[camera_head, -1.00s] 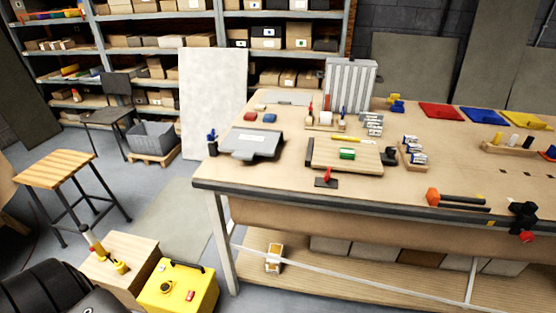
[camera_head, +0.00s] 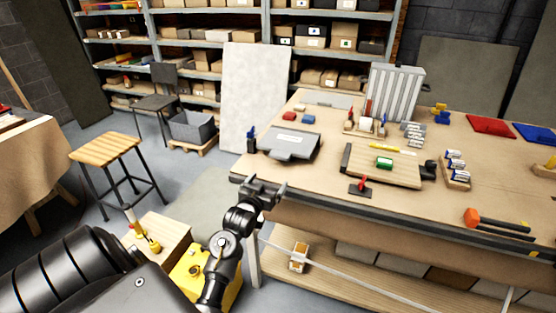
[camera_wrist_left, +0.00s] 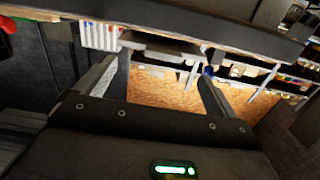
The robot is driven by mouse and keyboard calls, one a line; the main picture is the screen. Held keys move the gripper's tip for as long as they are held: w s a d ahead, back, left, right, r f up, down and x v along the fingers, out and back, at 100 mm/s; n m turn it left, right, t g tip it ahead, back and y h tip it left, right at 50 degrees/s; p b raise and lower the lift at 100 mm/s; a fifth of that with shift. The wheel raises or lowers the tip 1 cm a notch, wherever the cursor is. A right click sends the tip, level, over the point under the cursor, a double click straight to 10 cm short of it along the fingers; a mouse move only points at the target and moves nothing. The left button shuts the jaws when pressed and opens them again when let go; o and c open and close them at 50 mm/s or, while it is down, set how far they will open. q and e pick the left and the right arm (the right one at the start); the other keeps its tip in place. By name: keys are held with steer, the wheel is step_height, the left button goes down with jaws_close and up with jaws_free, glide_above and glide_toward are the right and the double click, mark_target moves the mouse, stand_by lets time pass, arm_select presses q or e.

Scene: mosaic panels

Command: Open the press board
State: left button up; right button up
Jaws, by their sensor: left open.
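A flat grey press board (camera_head: 291,144) lies at the table's near left corner. It looks closed, with its flat top down and a dark grip at its front edge. My left gripper (camera_head: 266,184) is open and empty, in front of the table's left corner and apart from the grey board. In the left wrist view its two fingers (camera_wrist_left: 158,69) stand wide apart with nothing between them. My right gripper is not in view.
The worktable (camera_head: 330,200) also holds a wooden board (camera_head: 360,168) with a green block, a red-handled clamp (camera_head: 361,187), a white ribbed holder (camera_head: 396,93) and an orange hammer (camera_head: 485,220). A stool (camera_head: 106,150) and a yellow box (camera_head: 190,268) stand on the floor.

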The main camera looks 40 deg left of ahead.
mark_target(278, 158)
arm_select(q)
steer(key=shift+n+t, duration=0.3)
steer(key=x, duration=0.3)
steer(key=r+p+x, duration=0.1)
steer(key=x, duration=0.3)
steer(key=a+p+x, duration=0.1)
steer(key=x, duration=0.3)
steer(key=shift+s+a+r, duration=0.1)
steer(key=shift+s+r, duration=0.05)
steer(key=shift+r, duration=0.05)
steer(key=shift+w+a+f, duration=0.1)
steer(key=shift+w+a, duration=0.15)
steer(key=shift+w, duration=0.35)
